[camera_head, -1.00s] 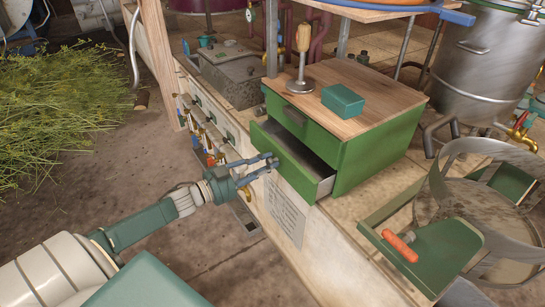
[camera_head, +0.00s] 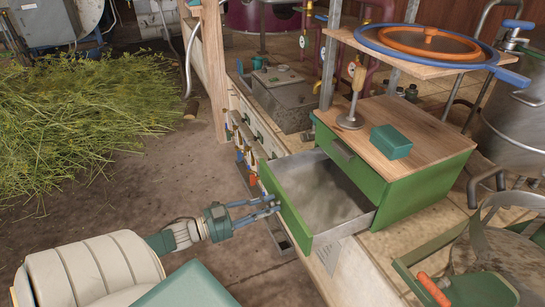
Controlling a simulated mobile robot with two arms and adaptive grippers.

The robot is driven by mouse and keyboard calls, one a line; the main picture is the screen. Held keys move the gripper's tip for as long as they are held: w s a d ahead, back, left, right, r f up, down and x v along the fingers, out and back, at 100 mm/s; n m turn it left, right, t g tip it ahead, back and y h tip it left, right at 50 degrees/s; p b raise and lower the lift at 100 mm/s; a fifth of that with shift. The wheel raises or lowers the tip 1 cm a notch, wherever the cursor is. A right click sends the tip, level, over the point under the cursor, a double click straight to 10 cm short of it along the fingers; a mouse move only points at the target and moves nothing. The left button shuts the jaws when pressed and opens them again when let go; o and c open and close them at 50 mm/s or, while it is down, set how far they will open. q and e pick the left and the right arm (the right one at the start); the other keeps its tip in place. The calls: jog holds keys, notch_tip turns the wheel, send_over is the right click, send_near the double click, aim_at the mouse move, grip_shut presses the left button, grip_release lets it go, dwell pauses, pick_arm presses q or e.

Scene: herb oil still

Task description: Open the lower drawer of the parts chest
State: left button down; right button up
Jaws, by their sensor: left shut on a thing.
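The parts chest (camera_head: 432,173) is a green box with a wooden top, standing on the pale bench. Its lower drawer (camera_head: 287,211) is pulled well out, and its grey inside shows, with nothing plainly seen in it. The upper drawer (camera_head: 366,176) is shut and has a dark handle (camera_head: 342,151). My left gripper (camera_head: 274,204) is at the lower drawer's green front, shut on its handle, which the fingers mostly hide. My right gripper is not in view.
A teal box (camera_head: 391,142) and a wooden-handled metal tool (camera_head: 352,100) stand on the chest's top. A green tray with an orange-handled tool (camera_head: 434,289) lies at lower right. Cut herbs (camera_head: 80,125) are heaped at left. The floor before the bench is clear.

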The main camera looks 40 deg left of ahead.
pick_arm(q)
jog(key=shift+d, duration=0.1)
jog(key=c, duration=1.5)
grip_release()
jog(key=shift+o, duration=0.2)
jog(key=shift+s, duration=0.25)
jog(key=v, duration=1.1)
jog(key=shift+s+a, duration=0.2)
jog(key=shift+s, duration=0.05)
